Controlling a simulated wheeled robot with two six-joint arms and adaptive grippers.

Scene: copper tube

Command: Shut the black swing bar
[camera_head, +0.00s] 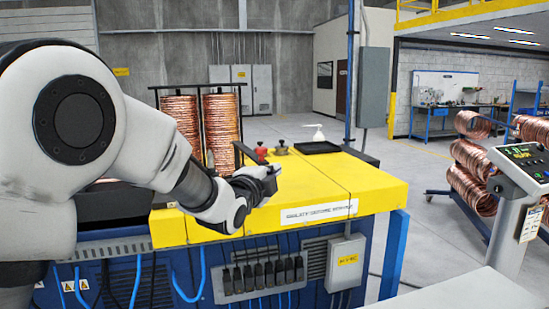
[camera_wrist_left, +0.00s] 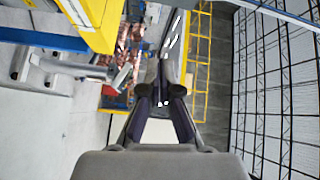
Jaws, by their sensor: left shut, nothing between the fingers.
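Two tall copper coils (camera_head: 221,130) stand at the back left of the yellow machine top (camera_head: 330,175) in the head view, with black upright rods and bars around them. A short black bar (camera_head: 246,151) slants from the right coil toward the front right, just behind my left gripper; it may be the swing bar. My left gripper (camera_head: 272,178) is shut and empty over the front part of the yellow top. In the left wrist view its fingers (camera_wrist_left: 161,102) are together with nothing between them. I cannot tell whether it touches the bar. My right gripper is not in view.
A black tray (camera_head: 317,147) and a white dispenser (camera_head: 318,134) are farther right. The front right of the yellow top is clear. A control panel (camera_head: 525,165) stands far right.

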